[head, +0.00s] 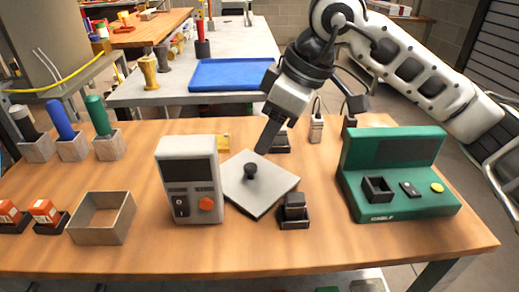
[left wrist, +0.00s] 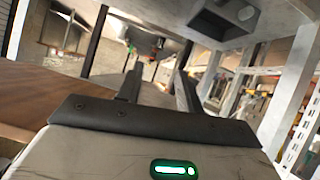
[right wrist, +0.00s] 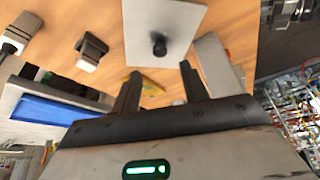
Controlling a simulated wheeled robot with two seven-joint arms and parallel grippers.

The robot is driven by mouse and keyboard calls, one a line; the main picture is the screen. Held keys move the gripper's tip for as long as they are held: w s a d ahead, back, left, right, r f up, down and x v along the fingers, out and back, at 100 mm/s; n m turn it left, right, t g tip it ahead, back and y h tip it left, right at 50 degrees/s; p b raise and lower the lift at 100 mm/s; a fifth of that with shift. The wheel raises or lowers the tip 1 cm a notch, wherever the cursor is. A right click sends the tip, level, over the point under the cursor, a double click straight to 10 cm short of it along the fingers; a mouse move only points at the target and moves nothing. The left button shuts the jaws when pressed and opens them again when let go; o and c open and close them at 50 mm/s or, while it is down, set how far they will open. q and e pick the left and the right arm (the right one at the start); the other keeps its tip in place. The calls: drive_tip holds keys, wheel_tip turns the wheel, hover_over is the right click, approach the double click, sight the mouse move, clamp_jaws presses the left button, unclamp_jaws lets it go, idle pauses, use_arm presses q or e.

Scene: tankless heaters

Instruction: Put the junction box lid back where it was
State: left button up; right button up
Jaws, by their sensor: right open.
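The junction box lid is a pale grey square plate (head: 277,188) with a black knob (head: 251,171), lying on the wooden table in the head view. In the right wrist view the lid (right wrist: 178,25) and its knob (right wrist: 158,46) lie beyond the fingertips. My right gripper (head: 305,141) is open and empty, its near finger behind and above the lid, apart from the knob; its fingers also show in the right wrist view (right wrist: 160,70). An open-topped square box (head: 118,217) stands at the front left. My left gripper (left wrist: 156,82) shows only in its wrist view, open and empty.
A grey meter (head: 188,168) with a red button stands left of the lid, close to it. A small black block in a holder (head: 294,213) sits at its right front. A green case (head: 395,172) stands at the right. Screwdrivers in stands (head: 108,143) are at the left.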

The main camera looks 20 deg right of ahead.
drive_tip(key=shift+o, duration=0.5)
drive_tip(key=v, duration=0.3)
drive_tip(key=shift+d+r, duration=0.15)
drive_tip(key=shift+r, duration=0.2)
drive_tip(key=s+a+f+m+t+y+p, duration=0.1)
drive_tip(key=s+m+y+p, duration=0.15)
drive_tip(key=m, duration=0.65)
drive_tip(key=s+a+f+m+y+p, duration=0.15)
drive_tip(key=m+p, duration=0.25)
drive_tip(key=m, duration=0.4)
drive_tip(key=s+d+m+t+p, duration=0.45)
drive_tip(key=d+m, duration=0.35)
drive_tip(key=m, duration=1.3)
drive_tip(key=b, duration=0.6)
approach(254, 167)
drive_tip(key=shift+x, duration=1.2)
drive_tip(key=shift+p+x, duration=0.5)
drive_tip(key=shift+x, duration=2.6)
use_arm(q)
drive_tip(key=shift+a+r+g, duration=0.15)
drive_tip(key=shift+r, duration=0.45)
drive_tip(key=shift+a+r+g, duration=0.15)
drive_tip(key=shift+r, duration=0.45)
